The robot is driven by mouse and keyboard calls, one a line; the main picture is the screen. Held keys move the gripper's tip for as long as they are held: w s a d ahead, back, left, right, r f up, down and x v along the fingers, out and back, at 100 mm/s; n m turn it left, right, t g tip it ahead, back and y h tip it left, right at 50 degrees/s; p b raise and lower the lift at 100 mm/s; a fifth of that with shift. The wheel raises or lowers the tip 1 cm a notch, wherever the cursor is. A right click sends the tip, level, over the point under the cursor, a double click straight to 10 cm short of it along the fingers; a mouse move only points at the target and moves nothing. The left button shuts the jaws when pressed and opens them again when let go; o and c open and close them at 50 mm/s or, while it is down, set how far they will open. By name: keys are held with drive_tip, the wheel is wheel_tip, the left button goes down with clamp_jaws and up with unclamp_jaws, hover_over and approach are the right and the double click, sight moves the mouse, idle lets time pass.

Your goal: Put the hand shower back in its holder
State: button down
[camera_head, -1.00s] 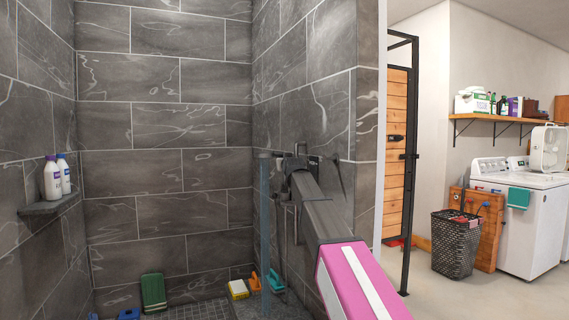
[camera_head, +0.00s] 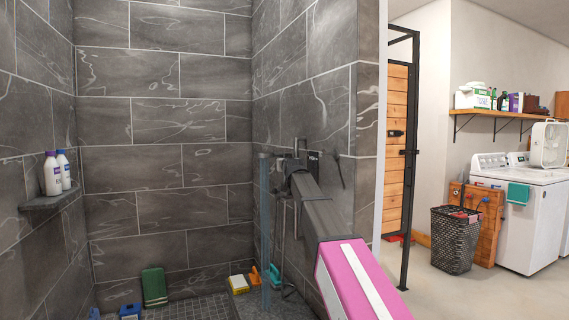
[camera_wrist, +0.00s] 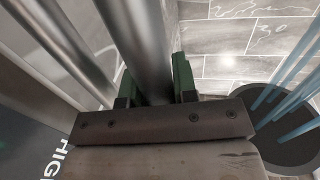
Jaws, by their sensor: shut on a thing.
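My gripper (camera_wrist: 155,85) has green finger pads on both sides of a shiny metal tube (camera_wrist: 143,45), and is shut on it. This tube looks like the hand shower's handle; its ends are hidden. In the head view my gripper (camera_head: 296,164) is at the right tiled wall, partly hidden by my arm. A dark round disc (camera_wrist: 285,145) with blue translucent streams shows at the right of the wrist view. In the head view a blue water column (camera_head: 265,220) falls just left of my gripper. I cannot make out the holder clearly.
Metal tubes (camera_wrist: 62,45) run close left of my gripper. A dark panel (camera_wrist: 30,135) with white lettering is beside them. A corner shelf (camera_head: 50,200) holds two bottles.

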drive_tip(key=shift+f, duration=0.3)
drive_tip(key=c, duration=0.8)
unclamp_jaws()
drive_tip(key=s, duration=0.3)
drive_tip(key=s+d, duration=0.1)
drive_tip(key=s, duration=0.3)
drive_tip(key=s+d, duration=0.1)
drive_tip(key=s, duration=0.2)
drive_tip(key=shift+s, duration=0.3)
